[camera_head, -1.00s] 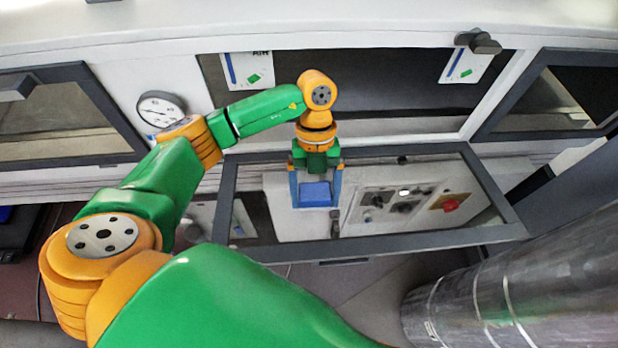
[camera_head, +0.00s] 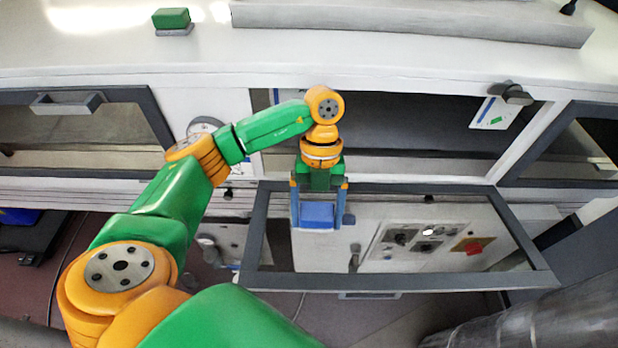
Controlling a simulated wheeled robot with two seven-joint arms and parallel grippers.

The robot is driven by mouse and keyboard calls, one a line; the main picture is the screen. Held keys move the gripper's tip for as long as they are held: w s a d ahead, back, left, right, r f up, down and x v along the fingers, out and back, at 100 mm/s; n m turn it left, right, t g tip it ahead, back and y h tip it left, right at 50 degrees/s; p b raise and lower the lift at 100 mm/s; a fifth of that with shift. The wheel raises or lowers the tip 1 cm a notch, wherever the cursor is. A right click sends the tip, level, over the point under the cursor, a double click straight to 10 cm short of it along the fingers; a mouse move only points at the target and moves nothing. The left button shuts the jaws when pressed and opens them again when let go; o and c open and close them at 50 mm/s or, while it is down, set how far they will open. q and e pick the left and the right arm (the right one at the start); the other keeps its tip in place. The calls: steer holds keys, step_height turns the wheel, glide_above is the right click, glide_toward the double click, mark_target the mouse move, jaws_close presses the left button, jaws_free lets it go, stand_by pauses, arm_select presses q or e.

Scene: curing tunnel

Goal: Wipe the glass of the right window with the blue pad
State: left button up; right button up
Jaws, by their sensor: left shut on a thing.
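My left gripper (camera_head: 318,208) is shut on the blue pad (camera_head: 317,215), pointing down with a finger on each side of it. The pad is in front of the left part of the middle window's glass (camera_head: 335,255). This window, with its dark grey frame (camera_head: 400,282), hangs open below its dark opening (camera_head: 410,125). I cannot tell whether the pad touches the glass. A further dark-framed window (camera_head: 575,150) is at the right edge, partly cut off. My right gripper is not in view.
A closed window (camera_head: 80,135) with a grey handle (camera_head: 65,103) is at left. A dark latch (camera_head: 512,93) is above the opening. A green block (camera_head: 171,19) sits on the white top. A metal cylinder (camera_head: 530,325) fills the lower right corner.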

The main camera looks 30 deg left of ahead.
arm_select(q)
steer(key=shift+w+d+r, duration=0.15)
steer(key=shift+d+r, duration=0.05)
steer(key=shift+r, duration=0.6)
steer(key=shift+a+r, duration=0.2)
steer(key=shift+r, duration=1.1)
